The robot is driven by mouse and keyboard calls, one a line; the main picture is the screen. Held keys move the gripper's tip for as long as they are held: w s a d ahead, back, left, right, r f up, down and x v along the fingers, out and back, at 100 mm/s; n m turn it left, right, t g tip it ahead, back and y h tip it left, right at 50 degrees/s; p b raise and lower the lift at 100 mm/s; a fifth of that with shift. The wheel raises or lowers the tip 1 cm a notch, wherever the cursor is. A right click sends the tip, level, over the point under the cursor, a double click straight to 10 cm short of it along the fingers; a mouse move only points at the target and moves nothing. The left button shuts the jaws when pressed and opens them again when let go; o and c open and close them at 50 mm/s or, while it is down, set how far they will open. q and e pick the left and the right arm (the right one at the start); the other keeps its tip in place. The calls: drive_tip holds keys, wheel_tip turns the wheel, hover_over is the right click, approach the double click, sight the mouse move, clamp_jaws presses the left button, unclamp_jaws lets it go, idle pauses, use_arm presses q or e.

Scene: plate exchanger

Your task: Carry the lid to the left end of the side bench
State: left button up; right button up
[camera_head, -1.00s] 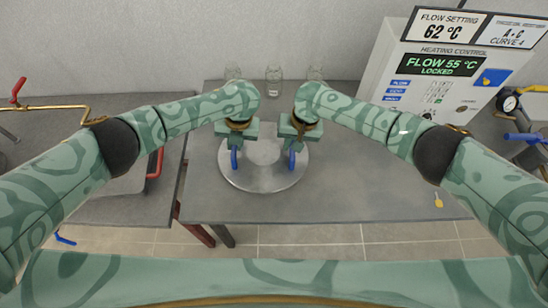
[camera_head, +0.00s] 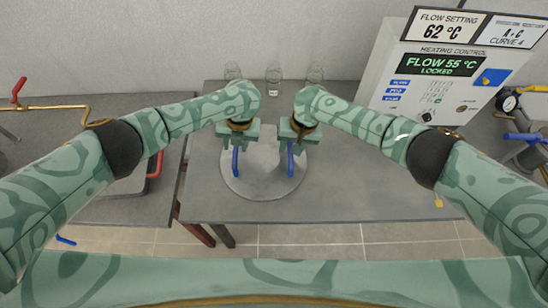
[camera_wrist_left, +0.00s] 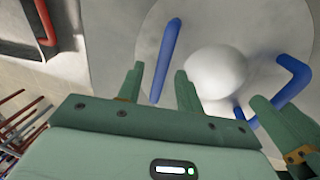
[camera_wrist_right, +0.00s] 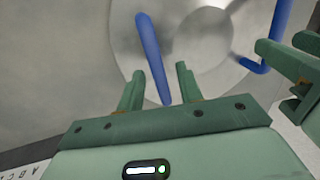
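The lid (camera_head: 264,180) is a round grey disc with two blue handles, in front of me over the main bench in the head view. My left gripper (camera_head: 238,146) is above the left handle (camera_head: 235,164). In the left wrist view, its fingers (camera_wrist_left: 158,88) stand apart on either side of that blue bar (camera_wrist_left: 166,55), with gaps. My right gripper (camera_head: 298,146) is above the right handle (camera_head: 290,162). In the right wrist view, its fingers (camera_wrist_right: 158,88) stand apart around the bar (camera_wrist_right: 150,50). The lid's far edge is partly hidden by the grippers.
A side bench (camera_head: 120,210) stands left, across a narrow gap, with a red-handled object (camera_head: 155,165) on it. A heating control cabinet (camera_head: 430,80) is at the right. The main bench (camera_head: 370,200) is clear right of the lid.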

drive_tip(key=shift+r, duration=0.1)
use_arm(q)
wheel_tip(320, 180, up, 11)
drive_tip(key=d, duration=0.2)
drive_tip(key=shift+f, duration=0.15)
use_arm(e)
wheel_tip(320, 180, up, 12)
drive_tip(key=d, duration=0.2)
drive_tip(key=shift+d+f, duration=0.2)
use_arm(q)
drive_tip(key=shift+w, duration=0.1)
